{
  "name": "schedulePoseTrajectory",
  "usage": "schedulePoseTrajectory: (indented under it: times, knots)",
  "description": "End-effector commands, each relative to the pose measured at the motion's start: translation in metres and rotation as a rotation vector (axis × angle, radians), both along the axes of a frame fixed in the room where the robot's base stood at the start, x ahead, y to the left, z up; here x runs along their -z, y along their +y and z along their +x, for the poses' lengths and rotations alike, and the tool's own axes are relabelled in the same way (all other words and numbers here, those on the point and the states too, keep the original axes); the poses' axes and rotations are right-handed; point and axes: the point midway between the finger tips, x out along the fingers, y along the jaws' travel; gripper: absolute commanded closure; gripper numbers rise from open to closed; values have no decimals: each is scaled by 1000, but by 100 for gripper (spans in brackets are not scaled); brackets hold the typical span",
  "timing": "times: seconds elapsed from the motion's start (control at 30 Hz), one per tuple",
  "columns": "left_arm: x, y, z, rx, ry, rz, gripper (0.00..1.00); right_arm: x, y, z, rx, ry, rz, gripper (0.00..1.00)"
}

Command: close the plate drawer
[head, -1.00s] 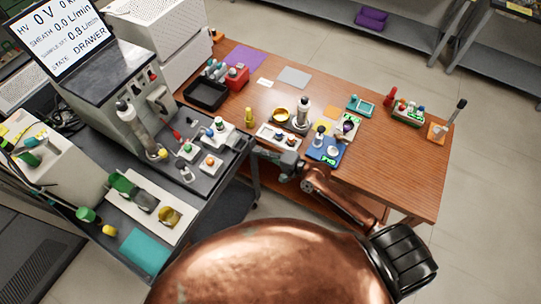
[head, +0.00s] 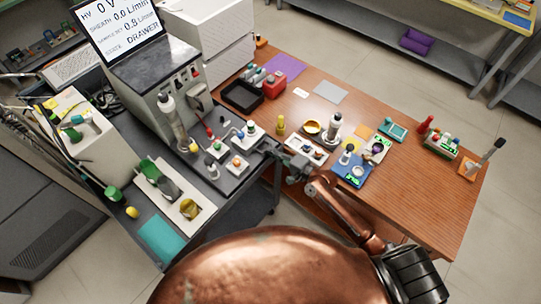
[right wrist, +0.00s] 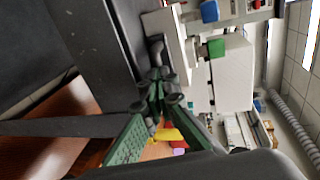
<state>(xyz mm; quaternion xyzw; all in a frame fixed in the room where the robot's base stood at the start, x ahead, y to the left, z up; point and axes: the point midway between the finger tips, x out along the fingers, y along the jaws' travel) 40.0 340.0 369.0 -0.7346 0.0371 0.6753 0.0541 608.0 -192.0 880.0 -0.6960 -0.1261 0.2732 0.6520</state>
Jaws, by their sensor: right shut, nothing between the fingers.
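The grey instrument (head: 150,85) stands on the dark cart at the left, and its screen (head: 118,25) reads "DRAWER". A dark flat plate (head: 213,174) with small white knob boxes juts out in front of it. I cannot tell for sure which part is the plate drawer. My right gripper (head: 271,146) is at the cart's right edge, beside the plate's right end, shut and empty. In the right wrist view its green fingers (right wrist: 160,78) meet near a grey knob (right wrist: 157,50) on a white box; contact is unclear. My left gripper is not in view.
A white holder (head: 200,210) with green and yellow pieces lies on the cart. The wooden table (head: 400,185) to the right carries a black tray (head: 240,108), a red box (head: 275,87) and several small items. Bare wood shows at the table's right front.

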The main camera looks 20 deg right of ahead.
Motion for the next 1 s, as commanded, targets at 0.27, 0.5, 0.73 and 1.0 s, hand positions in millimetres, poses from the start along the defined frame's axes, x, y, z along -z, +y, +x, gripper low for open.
schedulePoseTrajectory:
  times: [0.27,0.5,0.73,1.0]
  knots:
    - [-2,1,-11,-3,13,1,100,0,-4,3,16,0,1,100]
    - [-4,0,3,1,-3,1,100,-1,-7,-1,15,1,0,100]
    - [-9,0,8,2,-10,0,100,-10,-28,-27,12,1,-2,100]
    - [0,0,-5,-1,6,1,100,-20,-54,-74,2,2,-3,100]
